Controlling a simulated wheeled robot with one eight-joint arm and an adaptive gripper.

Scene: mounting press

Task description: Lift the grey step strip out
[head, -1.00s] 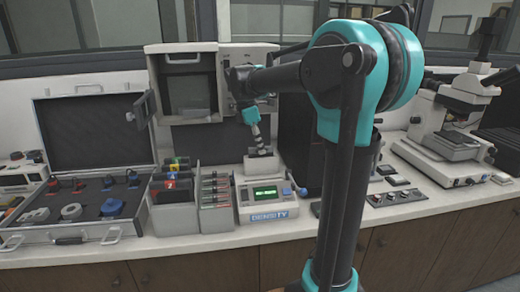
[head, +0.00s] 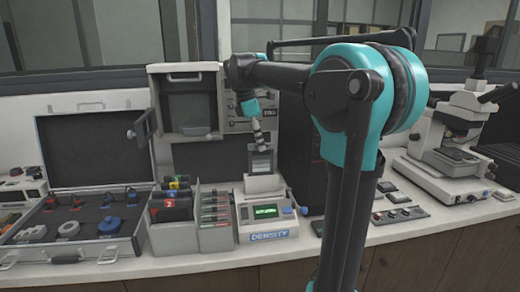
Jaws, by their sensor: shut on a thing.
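The grey step strip (head: 261,162) is a small upright plate with a dark edge and a paler grey face. It hangs from my gripper (head: 258,142), which is shut on its top end. The strip is directly above the white block (head: 263,184) at the back of the density meter (head: 267,213), which has a lit green display. From this view I cannot tell whether the strip's lower edge is clear of the block. The fingertips are small and partly hard to make out.
A rack of coloured, numbered holders (head: 172,205) and a grey bin of slim items (head: 214,218) stand left of the meter. An open case (head: 88,160) is farther left. A dark cabinet (head: 302,145) stands close on the right, and a microscope (head: 452,140) beyond.

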